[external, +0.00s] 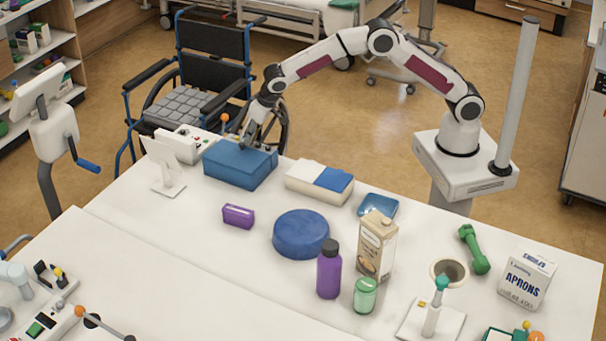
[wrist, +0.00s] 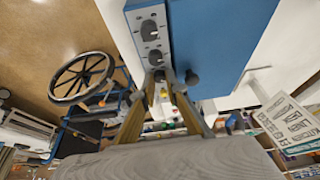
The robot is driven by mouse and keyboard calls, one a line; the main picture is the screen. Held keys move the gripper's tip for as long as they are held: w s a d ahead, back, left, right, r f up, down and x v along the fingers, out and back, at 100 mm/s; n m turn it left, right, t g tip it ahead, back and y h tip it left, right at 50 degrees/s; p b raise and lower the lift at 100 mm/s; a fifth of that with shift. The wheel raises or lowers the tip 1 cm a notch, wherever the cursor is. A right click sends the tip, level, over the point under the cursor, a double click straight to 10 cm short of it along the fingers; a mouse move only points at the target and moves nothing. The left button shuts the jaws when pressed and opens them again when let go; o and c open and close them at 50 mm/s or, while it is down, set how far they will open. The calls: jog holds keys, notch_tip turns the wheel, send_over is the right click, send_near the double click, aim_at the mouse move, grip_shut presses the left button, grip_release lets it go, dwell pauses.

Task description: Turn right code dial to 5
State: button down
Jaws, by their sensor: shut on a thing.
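A blue box (external: 238,168) sits near the table's far edge. In the wrist view, the blue box (wrist: 215,45) has a grey panel (wrist: 134,18) on one side with dark dials. One dial (wrist: 149,30) is clear of my fingers, and another dial (wrist: 155,57) is just beyond the fingertips. My gripper (wrist: 161,76) is closed at the end of this row, shut on what appears to be the end dial, mostly hidden by the fingers. In the external view my gripper (external: 249,138) is at the box's far side. The dial numbers cannot be read.
A white device with buttons (external: 187,143) and a white stand (external: 163,165) are close left of the box. A white-and-blue container (external: 318,188) is close right. A wheelchair (external: 205,85) stands behind the table. A purple case (external: 238,216) lies in front, with clear tabletop around it.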

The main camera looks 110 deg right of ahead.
jog(key=shift+m, duration=0.5)
jog(key=c, duration=2.3)
grip_release()
jog(key=shift+n, duration=0.7)
jog(key=shift+s+n+y, duration=0.1)
jog(key=shift+n+y, duration=0.2)
jog(key=shift+n, duration=0.2)
jog(key=shift+d+n+y, duration=0.1)
jog(key=shift+n+y, duration=0.2)
jog(key=shift+n, duration=0.5)
jog(key=shift+s+d+n+t+y, duration=0.15)
jog(key=shift+n+y, duration=0.2)
jog(key=shift+n, duration=0.6)
jog(key=shift+w+d+n+t+y, duration=0.1)
jog(key=shift+n+t+y, duration=0.15)
jog(key=shift+n, duration=0.65)
jog(key=shift+s+d+n+t+y, duration=0.1)
jog(key=shift+n+y, duration=0.3)
jog(key=shift+n, duration=0.55)
